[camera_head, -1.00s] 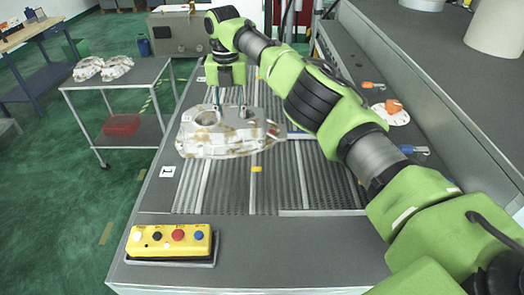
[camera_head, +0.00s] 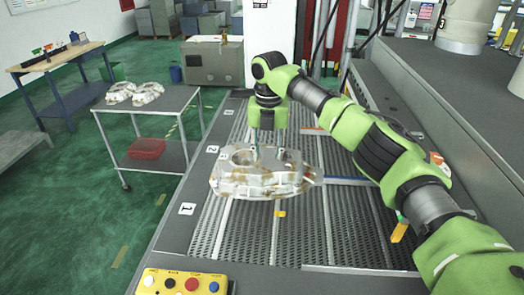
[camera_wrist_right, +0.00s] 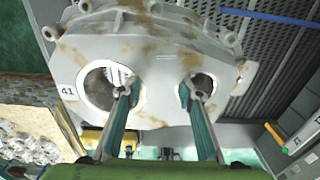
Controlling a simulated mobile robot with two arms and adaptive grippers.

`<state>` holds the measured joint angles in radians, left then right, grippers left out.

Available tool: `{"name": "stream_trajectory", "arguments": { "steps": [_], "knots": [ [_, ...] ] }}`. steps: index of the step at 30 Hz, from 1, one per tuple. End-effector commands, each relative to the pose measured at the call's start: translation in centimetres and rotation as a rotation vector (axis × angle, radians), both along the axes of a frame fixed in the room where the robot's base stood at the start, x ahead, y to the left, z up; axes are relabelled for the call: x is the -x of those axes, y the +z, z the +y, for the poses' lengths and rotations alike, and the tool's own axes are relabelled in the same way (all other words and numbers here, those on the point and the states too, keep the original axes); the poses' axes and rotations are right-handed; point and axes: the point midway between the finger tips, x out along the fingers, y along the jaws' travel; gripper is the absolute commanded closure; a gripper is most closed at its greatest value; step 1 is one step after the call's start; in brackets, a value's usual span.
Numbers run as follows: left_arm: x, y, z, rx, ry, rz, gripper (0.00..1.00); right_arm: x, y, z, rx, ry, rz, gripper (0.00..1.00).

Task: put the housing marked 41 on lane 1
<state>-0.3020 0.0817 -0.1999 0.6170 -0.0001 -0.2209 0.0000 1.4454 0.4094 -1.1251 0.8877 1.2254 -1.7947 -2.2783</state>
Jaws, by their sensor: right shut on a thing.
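The housing marked 41 (camera_head: 258,182) is a pale metal casting with brown stains. In the right wrist view the housing (camera_wrist_right: 150,62) shows a small "41" tag at its left edge and two round openings. My right gripper (camera_wrist_right: 161,90) is shut on it, with one finger at each opening and the wall between them. In the head view my right gripper (camera_head: 268,148) holds the housing from above, over the ribbed lane bed; the clearance under it is hard to judge. The lane 1 label (camera_head: 187,209) is left of and nearer than the housing. My left gripper is out of view.
The lane 2 label (camera_head: 212,149) lies farther back. A yellow button box (camera_head: 185,283) sits at the near left edge. Two more castings (camera_head: 134,93) lie on a side table, with a red bin (camera_head: 147,148) below. A grey raised counter (camera_head: 460,95) bounds the right side.

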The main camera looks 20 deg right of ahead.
Motion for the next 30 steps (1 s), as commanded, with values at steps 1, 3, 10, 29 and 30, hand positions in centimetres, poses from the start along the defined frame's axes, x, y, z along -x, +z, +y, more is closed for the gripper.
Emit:
{"name": "stream_trajectory", "arguments": {
  "steps": [1, 3, 10, 29, 30],
  "knots": [
    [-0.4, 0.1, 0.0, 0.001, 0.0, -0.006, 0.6, 0.5, 0.0, -0.2, -0.002, 0.003, -0.004, 1.0],
    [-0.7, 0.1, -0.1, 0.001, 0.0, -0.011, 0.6, 1.2, -0.3, -0.7, -0.003, 0.003, -0.006, 1.0],
    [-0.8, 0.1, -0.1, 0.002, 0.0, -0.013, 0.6, 4.0, -1.7, -2.1, -0.002, 0.002, -0.005, 1.0],
    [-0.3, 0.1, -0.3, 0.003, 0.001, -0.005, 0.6, 8.7, -7.7, -4.3, -0.002, 0.001, -0.004, 1.0],
    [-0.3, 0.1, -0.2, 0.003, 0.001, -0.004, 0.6, 8.9, -8.2, -4.4, -0.003, 0.001, -0.004, 1.0]
  ]
}}
